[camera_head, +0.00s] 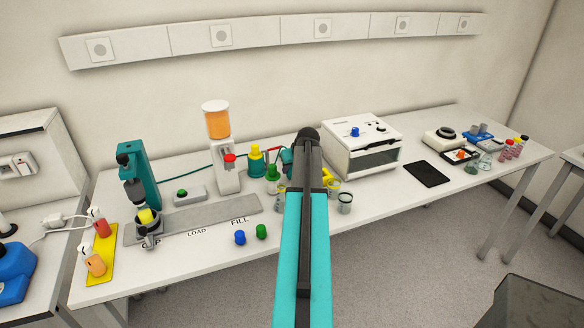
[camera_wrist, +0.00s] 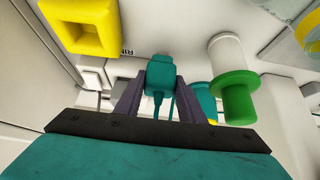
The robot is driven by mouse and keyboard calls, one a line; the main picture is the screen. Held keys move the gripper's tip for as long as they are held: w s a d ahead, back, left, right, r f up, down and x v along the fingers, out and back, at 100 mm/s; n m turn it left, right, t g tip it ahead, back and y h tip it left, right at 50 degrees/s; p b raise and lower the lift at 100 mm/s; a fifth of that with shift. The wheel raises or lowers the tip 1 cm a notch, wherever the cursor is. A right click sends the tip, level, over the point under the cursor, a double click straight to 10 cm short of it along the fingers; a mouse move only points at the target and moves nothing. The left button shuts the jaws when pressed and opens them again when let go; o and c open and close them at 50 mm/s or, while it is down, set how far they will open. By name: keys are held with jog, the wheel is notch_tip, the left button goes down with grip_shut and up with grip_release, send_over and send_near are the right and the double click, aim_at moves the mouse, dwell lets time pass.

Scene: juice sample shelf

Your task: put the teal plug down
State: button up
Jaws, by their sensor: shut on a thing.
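The teal plug (camera_wrist: 161,70) is between the two dark fingers of my gripper (camera_wrist: 160,88) in the wrist view, and the fingers are shut on it. Teal cable hangs from the plug towards the palm. In the head view my arm hides most of the gripper. A teal shape shows just left of the arm there, but I cannot tell whether it is plug or wrist. A teal cable (camera_head: 195,167) runs along the bench back from the teal press (camera_head: 140,172). Whether the plug touches anything is not clear.
In the wrist view a yellow square frame (camera_wrist: 108,38) is at upper left and a green-flanged white piece (camera_wrist: 236,98) close on the right. On the bench, a white oven-like box (camera_head: 350,150) stands right of my arm. Bare bench (camera_head: 190,245) lies at front left.

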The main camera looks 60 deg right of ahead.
jog(key=o, duration=1.3)
jog(key=shift+c, duration=0.2)
jog(key=shift+r, duration=0.1)
jog(key=b+v, duration=0.3)
jog(key=v, duration=0.8)
jog(key=shift+s+a+r, duration=0.25)
